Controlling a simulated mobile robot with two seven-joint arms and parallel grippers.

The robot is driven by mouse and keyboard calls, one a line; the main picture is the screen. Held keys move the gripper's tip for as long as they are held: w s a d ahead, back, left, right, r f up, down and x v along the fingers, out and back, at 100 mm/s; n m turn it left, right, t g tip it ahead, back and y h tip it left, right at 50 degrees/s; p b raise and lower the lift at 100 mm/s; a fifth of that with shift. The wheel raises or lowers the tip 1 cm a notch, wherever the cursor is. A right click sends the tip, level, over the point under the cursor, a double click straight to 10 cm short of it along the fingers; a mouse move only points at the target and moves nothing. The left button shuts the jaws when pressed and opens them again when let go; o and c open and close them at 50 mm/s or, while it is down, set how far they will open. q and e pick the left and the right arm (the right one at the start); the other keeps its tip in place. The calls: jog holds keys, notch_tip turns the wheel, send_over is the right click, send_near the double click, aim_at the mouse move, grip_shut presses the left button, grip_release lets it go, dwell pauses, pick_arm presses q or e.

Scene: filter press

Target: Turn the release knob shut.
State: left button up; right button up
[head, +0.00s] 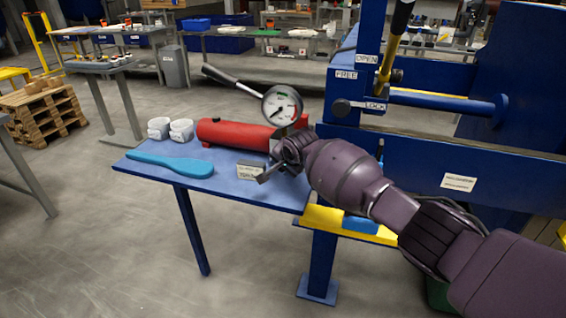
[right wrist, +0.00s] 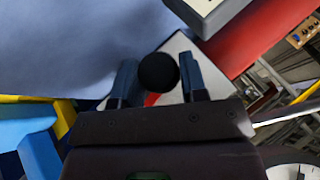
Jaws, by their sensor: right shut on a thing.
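The release knob (right wrist: 158,70) is a round black knob in the right wrist view. It sits between the two fingers of my right gripper (right wrist: 158,82), which is shut on it. A red mark shows just beside the knob on a pale plate. In the head view my right gripper (head: 277,165) is at the near right end of the red hand pump (head: 232,135), below its gauge (head: 282,105), and hides the knob. My left gripper is in neither view.
The pump's lever (head: 235,80) slants up to the left. A small sign (head: 250,171), a blue paddle (head: 168,165) and two white cups (head: 181,130) are on the blue table (head: 225,183). The blue press frame (head: 345,95) rises at right.

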jog(key=shift+a+f+n+g+h, duration=0.15)
jog(key=shift+n+g+h, duration=0.45)
jog(key=shift+h, duration=1.3)
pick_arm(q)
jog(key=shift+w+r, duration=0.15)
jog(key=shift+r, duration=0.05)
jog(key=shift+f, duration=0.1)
pick_arm(e)
jog(key=o, duration=0.9)
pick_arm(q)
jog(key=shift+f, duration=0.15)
